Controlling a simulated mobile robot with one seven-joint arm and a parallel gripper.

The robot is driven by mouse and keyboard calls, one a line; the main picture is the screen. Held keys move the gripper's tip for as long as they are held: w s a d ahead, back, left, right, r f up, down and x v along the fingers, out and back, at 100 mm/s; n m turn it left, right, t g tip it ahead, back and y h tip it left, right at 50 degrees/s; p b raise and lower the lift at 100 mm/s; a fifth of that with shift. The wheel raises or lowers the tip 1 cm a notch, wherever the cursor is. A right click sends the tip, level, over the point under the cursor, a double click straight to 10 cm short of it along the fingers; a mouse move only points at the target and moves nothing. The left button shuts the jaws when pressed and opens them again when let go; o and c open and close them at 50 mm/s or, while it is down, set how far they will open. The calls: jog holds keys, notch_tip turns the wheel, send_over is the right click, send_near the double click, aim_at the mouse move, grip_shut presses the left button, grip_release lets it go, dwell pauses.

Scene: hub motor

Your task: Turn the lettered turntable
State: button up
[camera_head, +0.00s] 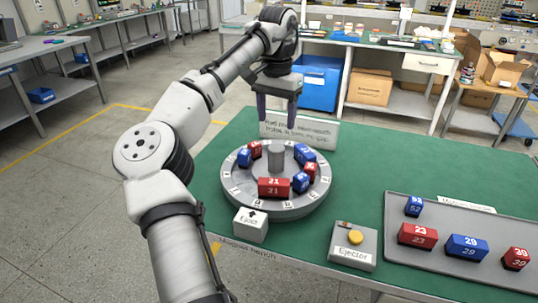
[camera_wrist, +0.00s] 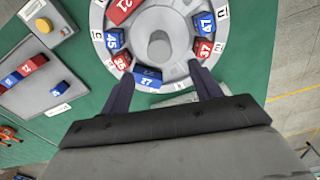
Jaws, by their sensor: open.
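The turntable (camera_head: 232,196) is a round grey disc on the green bench, with small lettered white tags around its rim and a grey post (camera_head: 276,154) at its centre. Several red and blue numbered blocks sit on it; the red block 21 (camera_head: 275,187) is at the near side. The turntable also shows in the wrist view (camera_wrist: 181,67). My gripper (camera_head: 277,112) points down above the far side of the turntable, open and empty. In the wrist view, a blue block (camera_wrist: 147,77) appears between the spread fingers (camera_wrist: 163,77), apart from them.
A white box marked Eject with an arrow (camera_head: 251,221) stands at the turntable's near edge. Right of it is the Ejector box (camera_head: 352,246) with a yellow button. A grey tray (camera_head: 466,210) holds several numbered blocks. A sign (camera_head: 300,131) stands behind the turntable.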

aim_at(276, 157)
notch_tip(276, 157, down, 13)
jog(key=shift+d+r, duration=0.1)
dwell(0.4)
grip_shut()
jog(key=shift+p, duration=0.35)
